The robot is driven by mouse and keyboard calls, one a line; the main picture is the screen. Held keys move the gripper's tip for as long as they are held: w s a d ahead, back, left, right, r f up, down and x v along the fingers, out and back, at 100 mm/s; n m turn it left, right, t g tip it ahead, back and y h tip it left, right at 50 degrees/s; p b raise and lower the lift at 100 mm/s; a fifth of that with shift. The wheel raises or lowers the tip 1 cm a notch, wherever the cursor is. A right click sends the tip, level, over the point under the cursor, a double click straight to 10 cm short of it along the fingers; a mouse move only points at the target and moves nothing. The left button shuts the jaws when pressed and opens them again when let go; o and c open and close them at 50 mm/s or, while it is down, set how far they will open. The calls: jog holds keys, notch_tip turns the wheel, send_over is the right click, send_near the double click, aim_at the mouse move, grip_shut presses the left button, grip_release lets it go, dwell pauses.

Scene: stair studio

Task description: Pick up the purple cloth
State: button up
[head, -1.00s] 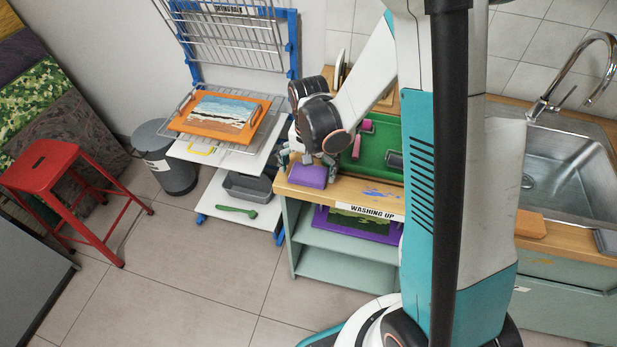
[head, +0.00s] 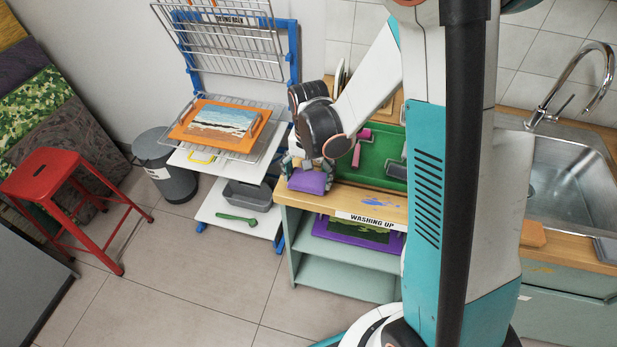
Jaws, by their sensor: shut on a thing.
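The purple cloth (head: 308,183) is at the left front corner of the wooden counter (head: 366,200) in the head view. My gripper (head: 307,170) is right over it, with its fingers shut on the cloth. The cloth's upper part is bunched between the fingers and its lower part hangs close to the counter top. I cannot tell whether its lower edge still touches the counter. My wrist hides the area just behind the cloth.
A green tray (head: 384,143) with a pink-handled roller (head: 362,135) lies right of my wrist. A drying rack (head: 270,117) with an orange-framed picture (head: 220,123) stands at the left. The sink (head: 570,180) is at the right. A red stool (head: 42,172) stands on the floor.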

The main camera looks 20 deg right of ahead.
aim_at(309, 178)
notch_tip(309, 178, up, 18)
jog(key=p, duration=0.4)
jog(key=shift+r+p, duration=0.25)
jog(key=shift+p, duration=0.15)
